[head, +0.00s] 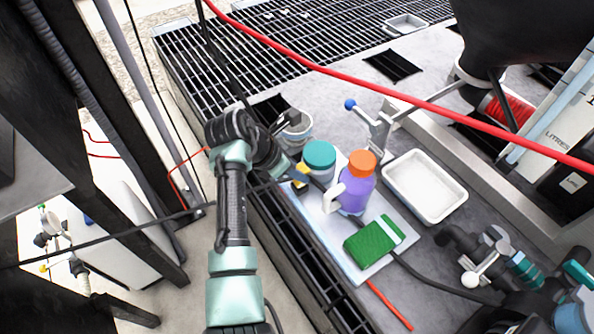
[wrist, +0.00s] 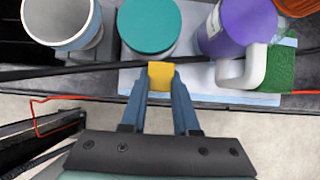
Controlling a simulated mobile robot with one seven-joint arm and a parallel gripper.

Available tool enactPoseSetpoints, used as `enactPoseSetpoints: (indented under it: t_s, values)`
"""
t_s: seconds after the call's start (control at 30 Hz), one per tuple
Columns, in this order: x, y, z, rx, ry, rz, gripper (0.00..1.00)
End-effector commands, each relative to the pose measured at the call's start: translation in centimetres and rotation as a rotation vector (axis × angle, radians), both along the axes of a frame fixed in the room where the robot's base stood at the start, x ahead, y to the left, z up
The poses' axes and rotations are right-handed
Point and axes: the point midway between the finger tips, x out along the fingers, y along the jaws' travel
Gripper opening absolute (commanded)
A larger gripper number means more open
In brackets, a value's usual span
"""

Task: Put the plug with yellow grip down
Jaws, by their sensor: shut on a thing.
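The plug with yellow grip (wrist: 161,75) is between my fingertips. My gripper (wrist: 160,88) is shut on its yellow part. In the head view the yellow grip (head: 302,168) shows at the end of my arm, near the left edge of a pale board (head: 372,268). A dark cable runs across the wrist view at the plug. I cannot tell whether the plug touches the board.
A grey cup (head: 296,128) stands behind. A white tray (head: 424,187) lies right. A red hose (head: 400,97) crosses above.

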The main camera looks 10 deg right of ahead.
Motion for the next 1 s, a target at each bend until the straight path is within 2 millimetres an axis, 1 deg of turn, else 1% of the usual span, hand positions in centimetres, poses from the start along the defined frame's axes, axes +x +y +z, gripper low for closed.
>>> enactPoseSetpoints:
  t_s: [0.13, 0.27, 0.3, 0.43, 0.47, 0.77, 0.87, 1.0]
  values:
    - [0.0, 0.0, 0.2, 0.000, -0.002, 0.000, 0.00]
    - [0.0, -0.1, -0.1, -0.001, -0.001, -0.001, 0.00]
    - [0.0, 0.0, -0.1, -0.001, -0.001, -0.001, 0.34]
    - [0.0, 0.0, -0.1, -0.001, -0.001, -0.001, 0.58]
    - [0.0, 0.0, -0.1, -0.001, -0.001, -0.001, 0.59]
    - [0.0, 0.0, 0.1, 0.000, -0.002, -0.001, 0.59]
    - [0.0, 0.3, 1.0, -0.001, -0.003, -0.001, 0.59]
    - [-0.5, 1.6, 3.4, -0.001, -0.005, 0.001, 0.59]
